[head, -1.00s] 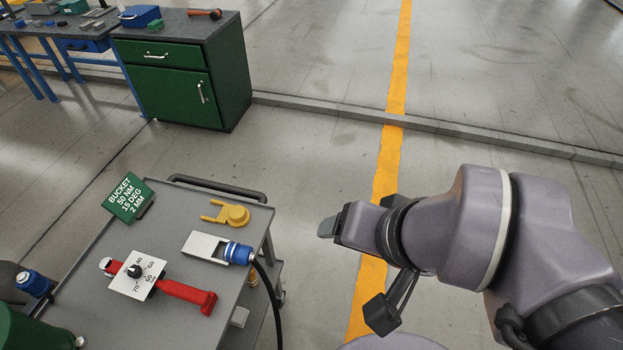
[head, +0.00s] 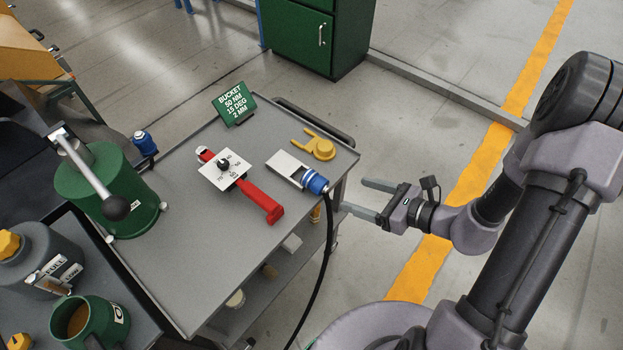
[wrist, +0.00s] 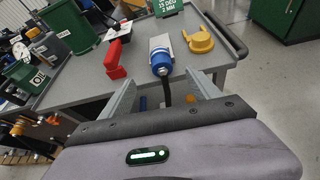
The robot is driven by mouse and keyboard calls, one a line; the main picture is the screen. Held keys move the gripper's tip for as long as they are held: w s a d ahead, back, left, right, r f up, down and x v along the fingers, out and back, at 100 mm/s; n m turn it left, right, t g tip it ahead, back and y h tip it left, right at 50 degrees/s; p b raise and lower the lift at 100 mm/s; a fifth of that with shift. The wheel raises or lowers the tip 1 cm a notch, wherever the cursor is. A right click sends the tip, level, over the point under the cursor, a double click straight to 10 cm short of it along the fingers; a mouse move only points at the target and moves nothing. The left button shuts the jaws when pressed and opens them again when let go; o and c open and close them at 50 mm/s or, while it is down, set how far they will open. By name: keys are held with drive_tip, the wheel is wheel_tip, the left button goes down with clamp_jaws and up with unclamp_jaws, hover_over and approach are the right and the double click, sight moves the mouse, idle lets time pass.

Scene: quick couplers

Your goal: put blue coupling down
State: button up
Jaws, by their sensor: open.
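The blue coupling (head: 314,182) sits at the right edge of the grey cart top (head: 200,262), at the end of a pale metal block (head: 284,164). A black hose (head: 323,262) hangs from it over the cart's edge. My gripper (head: 354,197) is open and empty, off the cart's right edge and apart from the coupling. In the wrist view the blue coupling (wrist: 161,61) lies ahead, between the lines of my two fingers (wrist: 165,92). Another blue fitting (head: 145,143) stands by the green canister at the left.
A green canister (head: 108,190) stands at left. The cart's front middle is bare. Floor is clear at right.

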sight(325, 185)
drive_tip(key=b+x, duration=0.2)
drive_tip(key=x, duration=0.6)
drive_tip(key=shift+f, duration=0.15)
drive_tip(key=b+x, duration=0.1)
drive_tip(key=x, duration=0.1)
drive_tip(key=b+x, duration=0.1)
drive_tip(key=x, duration=0.1)
drive_tip(key=shift+a+f, duration=0.1)
drive_tip(key=shift+f, duration=0.4)
drive_tip(key=shift+w+a, duration=0.25)
drive_tip(key=shift+a, duration=0.05)
clamp_jaws()
